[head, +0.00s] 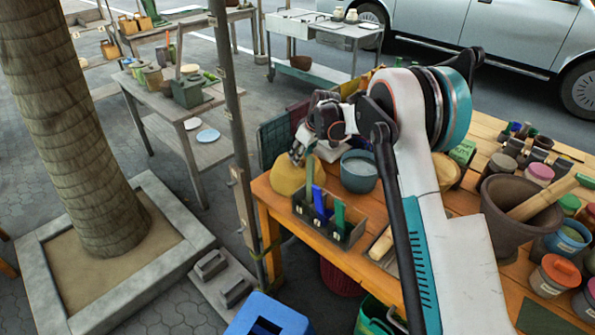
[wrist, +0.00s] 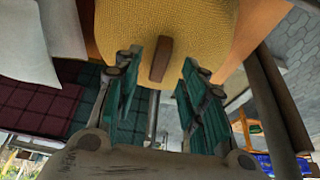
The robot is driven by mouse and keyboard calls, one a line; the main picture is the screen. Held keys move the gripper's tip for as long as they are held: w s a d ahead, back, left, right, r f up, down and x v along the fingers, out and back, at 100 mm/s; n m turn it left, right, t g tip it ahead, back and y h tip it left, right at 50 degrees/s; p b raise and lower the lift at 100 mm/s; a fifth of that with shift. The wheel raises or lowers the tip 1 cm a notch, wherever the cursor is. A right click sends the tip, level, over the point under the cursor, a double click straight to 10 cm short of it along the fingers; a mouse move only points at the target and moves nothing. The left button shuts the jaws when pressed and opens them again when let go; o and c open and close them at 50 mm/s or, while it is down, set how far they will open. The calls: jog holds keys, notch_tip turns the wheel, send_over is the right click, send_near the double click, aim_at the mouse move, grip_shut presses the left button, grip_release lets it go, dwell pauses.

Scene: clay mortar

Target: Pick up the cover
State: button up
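The cover is a yellow woven dome (head: 287,179) at the far left corner of the orange wooden table, partly hidden behind my gripper. In the wrist view the yellow cover (wrist: 205,35) fills the top middle, with a short brown handle (wrist: 161,59) on it. My gripper (wrist: 162,62) is open, with one teal-padded finger on each side of the handle and visible gaps to both. In the head view my gripper (head: 299,153) is right above the cover. Whether the fingertips touch the cover cannot be told.
A blue-grey bowl (head: 359,172) stands close right of the cover, and a tool caddy (head: 329,216) stands in front. A clay mortar (head: 511,211) and several jars crowd the table's right. A dark pole (head: 236,120) rises left of the table.

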jog(key=shift+x, duration=0.85)
jog(key=shift+r, duration=0.1)
grip_shut()
